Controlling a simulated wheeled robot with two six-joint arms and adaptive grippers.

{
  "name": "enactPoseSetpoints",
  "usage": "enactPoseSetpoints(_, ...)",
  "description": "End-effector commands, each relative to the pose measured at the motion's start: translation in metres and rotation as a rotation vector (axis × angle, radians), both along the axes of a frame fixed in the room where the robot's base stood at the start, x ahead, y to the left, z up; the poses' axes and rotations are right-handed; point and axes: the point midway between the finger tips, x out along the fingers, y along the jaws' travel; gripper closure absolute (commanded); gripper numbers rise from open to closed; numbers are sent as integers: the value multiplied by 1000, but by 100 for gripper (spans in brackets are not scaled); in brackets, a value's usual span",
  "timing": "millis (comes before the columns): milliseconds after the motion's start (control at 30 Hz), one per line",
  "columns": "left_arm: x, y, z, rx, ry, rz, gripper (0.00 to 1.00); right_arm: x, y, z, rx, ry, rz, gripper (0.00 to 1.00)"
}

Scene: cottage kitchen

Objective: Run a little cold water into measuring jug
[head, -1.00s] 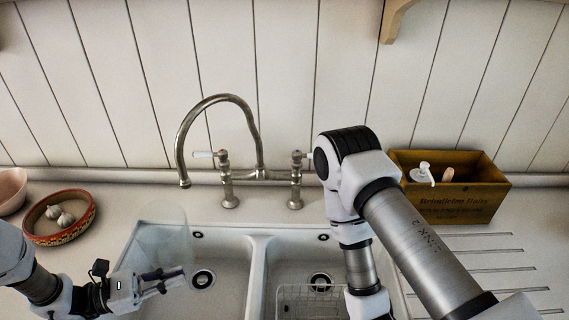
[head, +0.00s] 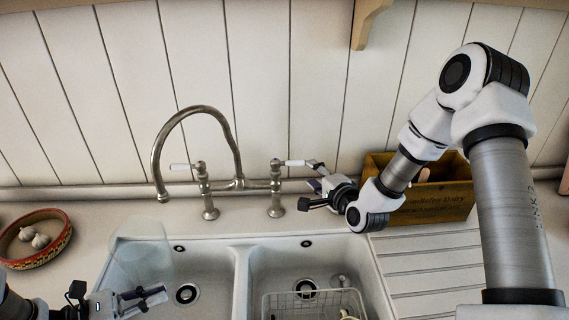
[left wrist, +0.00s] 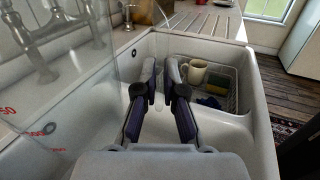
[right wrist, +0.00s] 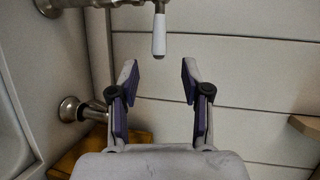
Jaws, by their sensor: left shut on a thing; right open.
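The clear measuring jug (head: 138,252) is upright over the left basin. In the head view it appears below the tap's spout (head: 160,190), a little left of it. My left gripper (head: 152,294) is shut on the jug; its red markings (left wrist: 35,132) show in the left wrist view. The bridge tap has a left lever (head: 180,166) and a right lever (head: 296,162), both white-handled. No water shows at the spout. My right gripper (head: 312,196) is open near the right lever. In the right wrist view, a white lever handle (right wrist: 159,35) is beyond the open fingertips (right wrist: 159,75), apart from them.
The right basin holds a wire rack (head: 318,302) with a mug (left wrist: 194,72) and sponges. A bowl of garlic (head: 38,262) sits at left.

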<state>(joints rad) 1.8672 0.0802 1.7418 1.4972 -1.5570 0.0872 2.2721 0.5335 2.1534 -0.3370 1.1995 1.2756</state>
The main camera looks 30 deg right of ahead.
Motion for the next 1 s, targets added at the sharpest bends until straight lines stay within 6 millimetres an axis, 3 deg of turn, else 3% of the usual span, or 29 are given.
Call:
enactPoseSetpoints(200,0,0,0,0,-1,0,100,53,0,-12,-6,1,2,52)
enactPoseSetpoints(333,0,0,0,0,-1,0,100,76,0,-17,-5,2,1,52)
enactPoseSetpoints(500,0,0,0,0,-1,0,100,88,0,-19,-2,3,0,52)
enactPoseSetpoints(700,0,0,0,0,-1,0,100,88,0,-20,-2,3,0,52)
enactPoseSetpoints(733,0,0,0,0,-1,0,100,88,0,-20,-2,3,0,60)
enactPoseSetpoints(833,0,0,0,0,-1,0,100,88,0,-20,-2,4,0,95)
enactPoseSetpoints(867,0,0,0,0,-1,0,100,88,0,-20,-2,4,0,100)
enactPoseSetpoints(1000,0,0,0,0,-1,0,100,88,0,-20,-2,4,0,100)
